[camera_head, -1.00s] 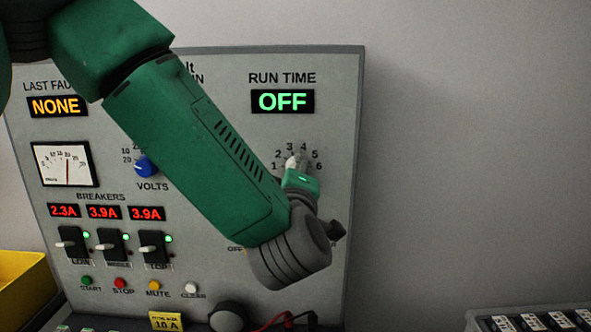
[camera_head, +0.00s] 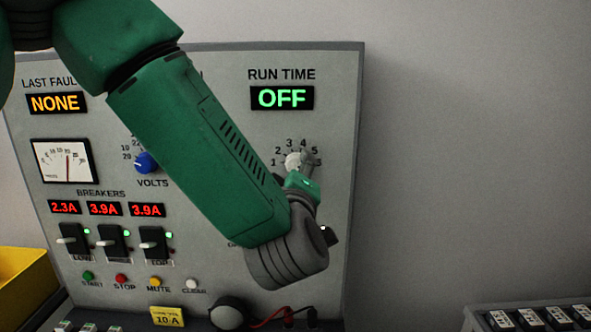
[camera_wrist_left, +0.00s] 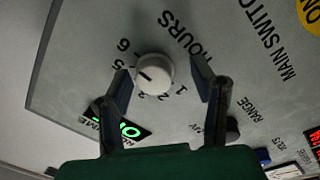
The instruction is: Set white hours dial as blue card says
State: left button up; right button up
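The white hours dial (camera_head: 293,160) sits on the grey panel under the green RUN TIME display (camera_head: 282,98), which reads OFF. In the left wrist view the dial (camera_wrist_left: 154,73) has a dark mark on its face, with numbers from 1 to 6 around it. The mark's exact setting is hard to tell. My left gripper (camera_wrist_left: 161,72) is open, one finger on each side of the dial with gaps between. In the head view the left gripper (camera_head: 304,166) is at the dial's right, partly hidden by its wrist. No blue card shows. My right gripper is not in view.
The panel also carries a blue VOLTS knob (camera_head: 147,162), a meter (camera_head: 64,160), breaker switches (camera_head: 113,242) and small buttons. A yellow 10 A card (camera_head: 167,317) and cables are below. A yellow bin (camera_head: 25,280) is at left, a tray (camera_head: 530,318) at lower right.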

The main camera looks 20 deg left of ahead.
pick_arm(q)
jog(key=shift+w+r, duration=0.1)
jog(key=shift+r, duration=0.1)
jog(key=v, duration=1.1)
jog(key=shift+s+d+f, duration=0.15)
jog(key=shift+s+f, duration=0.05)
jog(key=shift+s, duration=0.2)
